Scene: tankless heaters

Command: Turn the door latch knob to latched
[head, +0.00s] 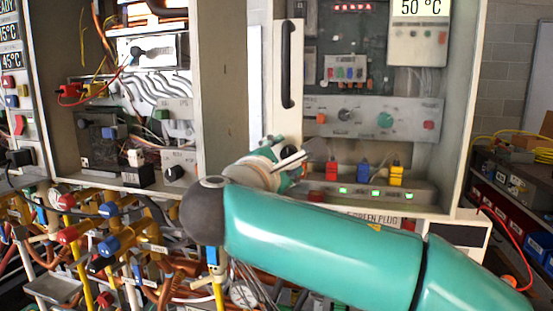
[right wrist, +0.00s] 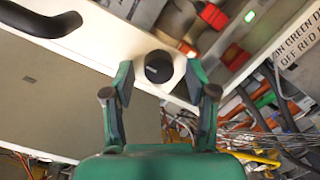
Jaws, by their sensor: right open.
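The door latch knob (right wrist: 158,67) is a round black knob on a white base at the white door's edge in the right wrist view. My right gripper (right wrist: 160,76) is open, with one finger on each side of the knob in the picture. I see no clear contact, and cannot tell how deep the fingers reach around it. In the head view my right gripper (head: 300,160) is at the lower end of the white door (head: 290,118) with the black handle (head: 287,65); the arm and gripper hide the knob there. My left gripper is not in view.
The open cabinet right of the door holds red, blue and yellow plugs (head: 363,172) and a grey control panel (head: 400,118). A left cabinet (head: 225,100) holds wiring. Pipes and coloured valves (head: 110,240) crowd the lower left. A labelled strip lies below the right cabinet.

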